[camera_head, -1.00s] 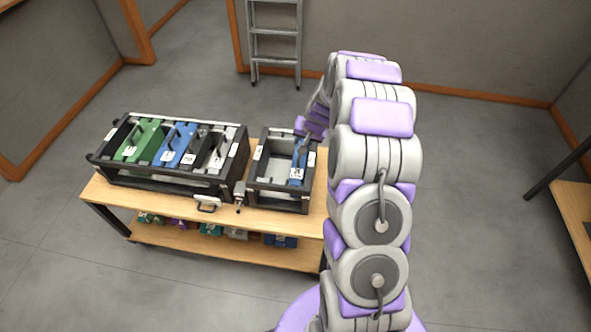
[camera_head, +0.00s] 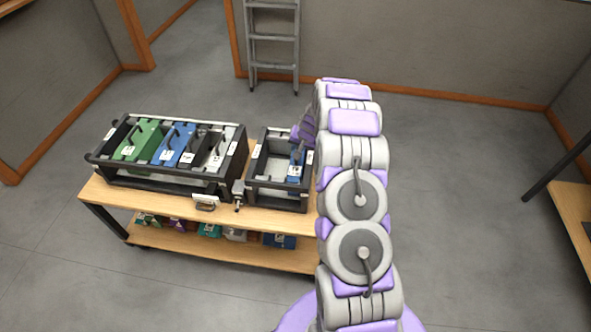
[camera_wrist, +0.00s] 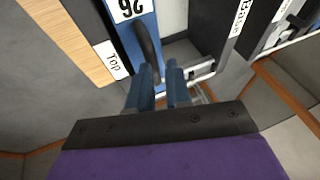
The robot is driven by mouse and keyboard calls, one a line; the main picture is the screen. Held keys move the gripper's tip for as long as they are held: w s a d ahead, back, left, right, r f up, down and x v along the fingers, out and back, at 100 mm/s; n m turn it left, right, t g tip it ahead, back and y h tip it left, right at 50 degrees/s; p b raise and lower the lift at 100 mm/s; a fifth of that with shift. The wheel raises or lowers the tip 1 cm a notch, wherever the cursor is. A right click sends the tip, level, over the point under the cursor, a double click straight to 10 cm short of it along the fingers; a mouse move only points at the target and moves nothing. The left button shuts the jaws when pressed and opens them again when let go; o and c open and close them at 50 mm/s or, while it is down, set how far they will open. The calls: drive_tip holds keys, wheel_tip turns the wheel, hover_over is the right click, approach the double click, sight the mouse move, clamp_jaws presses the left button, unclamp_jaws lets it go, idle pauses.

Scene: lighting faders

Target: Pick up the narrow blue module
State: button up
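The narrow blue module (camera_head: 294,181) stands in the small black-framed rack at the right of the table. In the wrist view the narrow blue module (camera_wrist: 130,40) shows a white number label and a black handle (camera_wrist: 148,45). My gripper (camera_wrist: 161,75) has its two blue fingers apart, with tips close to the lower end of the handle. The handle lies nearest the left finger; I cannot tell whether they touch. Nothing is visibly held. In the head view my gripper is mostly hidden by my arm and the rack.
The larger rack (camera_head: 160,185) at left holds a green module (camera_head: 138,140), a wider blue module (camera_head: 176,145) and grey and black ones. A latch (camera_head: 238,190) sits between the racks. Several modules lie on the lower shelf (camera_head: 185,240). A ladder (camera_head: 272,50) stands behind.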

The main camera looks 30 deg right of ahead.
sight(297, 164)
drive_tip(key=shift+g, duration=0.3)
drive_tip(key=f, duration=0.1)
drive_tip(key=d+f, duration=0.1)
drive_tip(key=f, duration=0.1)
drive_tip(key=w+f, duration=0.1)
drive_tip(key=f, duration=0.1)
drive_tip(key=shift+d+f, duration=0.15)
drive_tip(key=shift+d, duration=0.25)
drive_tip(key=shift+d+r, duration=0.1)
drive_tip(key=shift+r, duration=0.2)
drive_tip(key=shift+o, duration=0.4)
drive_tip(key=shift+a, duration=0.3)
drive_tip(key=shift+w+a, duration=0.15)
drive_tip(key=shift+a, duration=0.15)
drive_tip(key=c, duration=0.3)
drive_tip(key=shift+d+r, duration=0.1)
clamp_jaws()
drive_tip(key=shift+w, duration=0.15)
drive_tip(key=shift+a, duration=0.2)
drive_tip(key=shift+d+r, duration=0.1)
drive_tip(key=shift+d, duration=0.05)
